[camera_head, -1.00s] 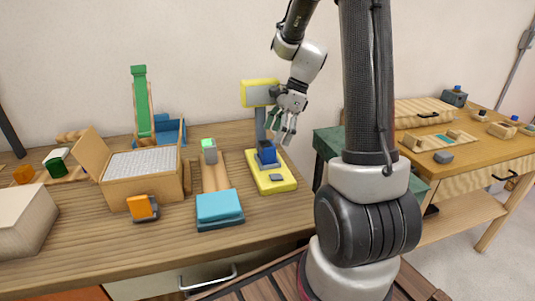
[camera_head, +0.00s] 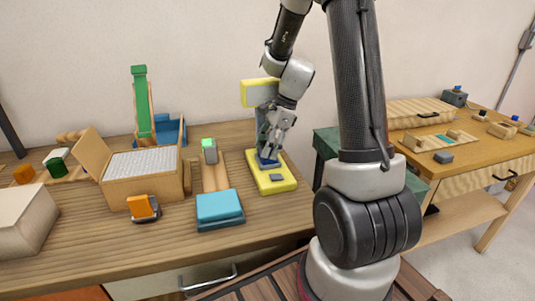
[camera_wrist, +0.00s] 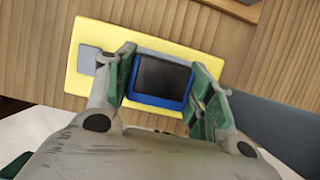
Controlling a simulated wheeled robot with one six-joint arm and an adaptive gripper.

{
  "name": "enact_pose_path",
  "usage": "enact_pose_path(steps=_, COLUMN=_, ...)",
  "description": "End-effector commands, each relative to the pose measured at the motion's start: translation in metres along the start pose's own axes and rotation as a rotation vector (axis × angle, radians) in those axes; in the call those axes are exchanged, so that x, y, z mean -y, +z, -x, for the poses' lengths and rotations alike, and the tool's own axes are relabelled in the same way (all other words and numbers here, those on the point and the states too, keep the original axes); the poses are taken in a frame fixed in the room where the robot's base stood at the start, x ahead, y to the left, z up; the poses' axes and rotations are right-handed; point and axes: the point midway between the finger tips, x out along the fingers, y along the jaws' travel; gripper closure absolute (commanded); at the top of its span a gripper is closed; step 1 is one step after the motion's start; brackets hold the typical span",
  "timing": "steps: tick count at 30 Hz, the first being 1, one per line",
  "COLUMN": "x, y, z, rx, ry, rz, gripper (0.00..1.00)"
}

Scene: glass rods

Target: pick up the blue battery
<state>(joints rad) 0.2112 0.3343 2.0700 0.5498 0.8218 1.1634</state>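The blue battery (camera_wrist: 160,97), a blue block with a dark top face, stands on a yellow base (camera_wrist: 84,69) with a grey pad beside it. In the head view, a little blue (camera_head: 267,163) shows below my fingers; the rest is hidden behind them. My gripper (camera_head: 268,149) is over the yellow base from above. In the wrist view my gripper (camera_wrist: 168,62) has its green-padded fingers apart, one on each side of the battery. The left finger is very near it. I cannot tell whether either finger touches.
A grey post with a yellow-framed panel (camera_head: 259,93) rises behind the base, close to my gripper. Left of it are a wooden strip with a grey-green block (camera_head: 209,151), a light-blue box (camera_head: 220,206) and an open wooden box (camera_head: 118,191). A second table stands at right.

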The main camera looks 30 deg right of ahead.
Motion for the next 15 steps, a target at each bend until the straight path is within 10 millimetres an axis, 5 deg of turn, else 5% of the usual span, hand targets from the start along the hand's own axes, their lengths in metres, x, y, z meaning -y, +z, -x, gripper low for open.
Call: enact_pose_path(steps=15, x=0.001, y=0.006, z=0.014, rx=0.000, ry=-0.003, rz=0.003, gripper=0.81)
